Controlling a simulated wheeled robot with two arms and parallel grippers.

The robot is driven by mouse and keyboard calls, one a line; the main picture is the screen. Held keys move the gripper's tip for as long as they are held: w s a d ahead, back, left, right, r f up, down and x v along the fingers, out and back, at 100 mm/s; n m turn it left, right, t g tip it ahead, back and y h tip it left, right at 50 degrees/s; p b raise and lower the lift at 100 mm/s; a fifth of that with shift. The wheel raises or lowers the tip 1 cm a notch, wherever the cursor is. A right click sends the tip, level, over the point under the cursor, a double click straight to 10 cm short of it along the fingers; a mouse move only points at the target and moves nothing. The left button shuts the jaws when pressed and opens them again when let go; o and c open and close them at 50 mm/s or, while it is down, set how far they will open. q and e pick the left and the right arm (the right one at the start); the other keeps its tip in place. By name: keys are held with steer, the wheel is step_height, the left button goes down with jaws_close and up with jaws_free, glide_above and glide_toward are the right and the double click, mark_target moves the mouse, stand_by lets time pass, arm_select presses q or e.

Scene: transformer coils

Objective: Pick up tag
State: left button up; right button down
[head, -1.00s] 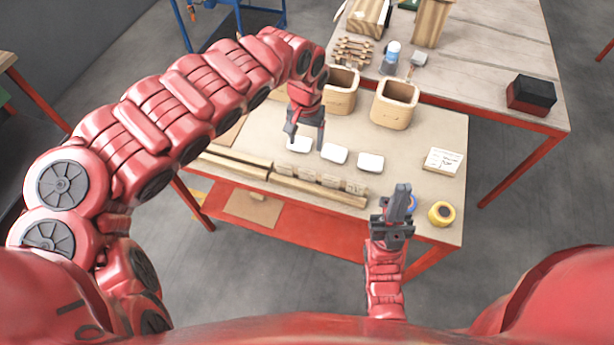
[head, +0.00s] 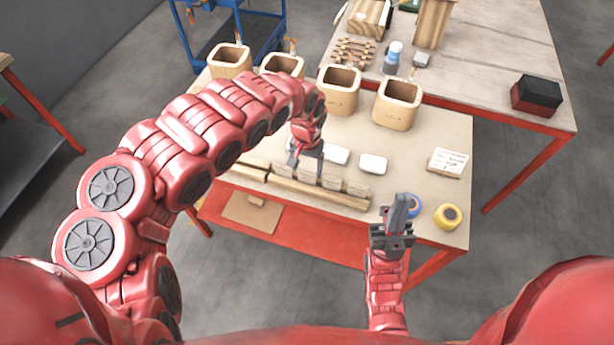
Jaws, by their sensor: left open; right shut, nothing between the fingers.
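Several small pale tags stand in a row along a wooden rail (head: 310,192) near the front of the table; one tag (head: 331,178) and the end tag (head: 357,187) show clearly. My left gripper (head: 306,170) is open and points down at the left part of this row. Its fingers partly hide the tags there, and I cannot tell whether it touches one. My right gripper (head: 402,203) is shut and empty, pointing up near the table's front right.
White pads (head: 373,163) lie behind the rail, with several wooden coil boxes (head: 397,104) further back. A yellow tape roll (head: 447,216), a blue roll (head: 414,205) and a labelled card (head: 449,163) are at the right. A black and red box (head: 536,95) sits on the rear table.

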mark_target(307, 175)
arm_select(q)
step_height(307, 175, down, 3)
steer(key=shift+d+f, duration=0.1)
steer(key=shift+d, duration=0.05)
steer(key=shift+f+p, duration=0.25)
steer(key=shift+p, duration=0.05)
steer(key=c, duration=1)
steer(key=shift+o, duration=0.2)
steer(key=shift+r, duration=0.2)
